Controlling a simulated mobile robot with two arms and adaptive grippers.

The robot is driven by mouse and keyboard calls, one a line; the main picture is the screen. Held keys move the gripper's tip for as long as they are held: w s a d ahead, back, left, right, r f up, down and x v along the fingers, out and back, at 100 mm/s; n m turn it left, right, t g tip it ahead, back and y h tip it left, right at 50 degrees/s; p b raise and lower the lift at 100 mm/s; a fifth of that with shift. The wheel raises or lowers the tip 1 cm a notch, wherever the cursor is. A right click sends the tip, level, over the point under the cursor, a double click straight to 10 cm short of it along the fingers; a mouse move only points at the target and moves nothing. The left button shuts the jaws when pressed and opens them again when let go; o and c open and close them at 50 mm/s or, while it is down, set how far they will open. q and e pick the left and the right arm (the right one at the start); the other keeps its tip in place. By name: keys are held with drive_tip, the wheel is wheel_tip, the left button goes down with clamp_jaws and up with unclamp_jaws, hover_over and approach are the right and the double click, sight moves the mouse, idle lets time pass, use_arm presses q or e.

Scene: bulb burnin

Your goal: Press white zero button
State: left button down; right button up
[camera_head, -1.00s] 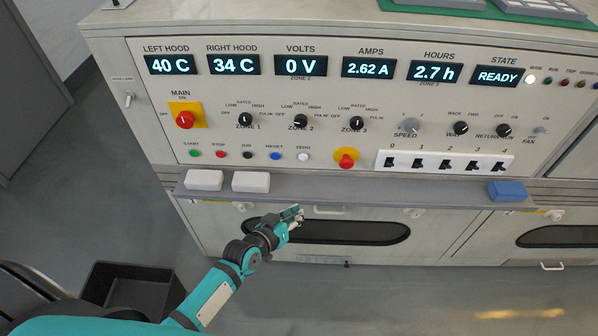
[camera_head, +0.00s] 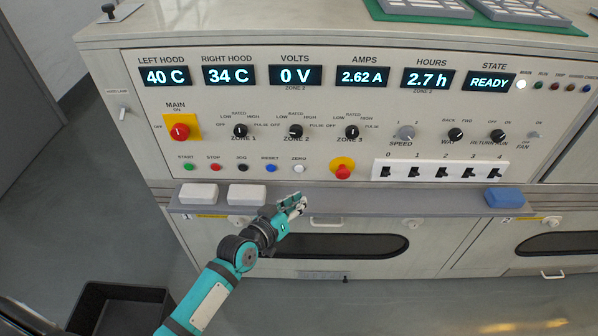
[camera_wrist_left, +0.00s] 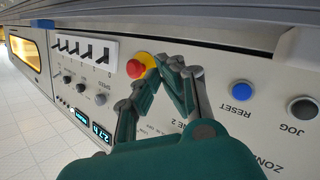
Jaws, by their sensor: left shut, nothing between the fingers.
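The white ZERO button (camera_head: 299,169) is at the right end of the button row on the panel, right of the blue RESET button (camera_head: 271,168). My left gripper (camera_head: 299,203) is shut and empty. In the head view it appears just below the ZERO button, over the grey ledge, apart from the button. In the left wrist view the shut fingers (camera_wrist_left: 178,65) point at the panel between the red knob (camera_wrist_left: 137,67) and the blue RESET button (camera_wrist_left: 242,90). The ZERO button is not visible there, probably hidden by the fingers. My right gripper is not in view.
The grey ledge (camera_head: 345,199) runs below the buttons, with two white blocks (camera_head: 199,193) and (camera_head: 247,195) at left and a blue block (camera_head: 504,197) at right. A red emergency knob (camera_head: 342,171) is close right of ZERO. A black bin (camera_head: 120,293) stands on the floor.

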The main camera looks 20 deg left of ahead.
sight(299, 168)
use_arm(q)
drive_tip(key=w+b, duration=0.1)
drive_tip(key=w, duration=0.1)
drive_tip(key=w+a+b, duration=0.1)
drive_tip(key=w, duration=0.1)
drive_tip(key=shift+w+a+f, duration=0.1)
drive_tip(key=shift+w+a, duration=0.1)
drive_tip(key=shift+w, duration=0.2)
drive_tip(key=shift+w+a+b, duration=0.2)
drive_tip(key=shift+w+b, duration=0.1)
drive_tip(key=shift+w, duration=0.45)
drive_tip(key=shift+w, duration=0.1)
idle(0.4)
drive_tip(key=shift+w+a, duration=0.1)
drive_tip(key=shift+w, duration=0.2)
drive_tip(key=shift+w+a, duration=0.15)
drive_tip(key=shift+w, duration=0.25)
idle(0.7)
drive_tip(key=shift+s+d+p, duration=0.2)
drive_tip(key=shift+s+p, duration=0.25)
drive_tip(key=shift+s, duration=0.3)
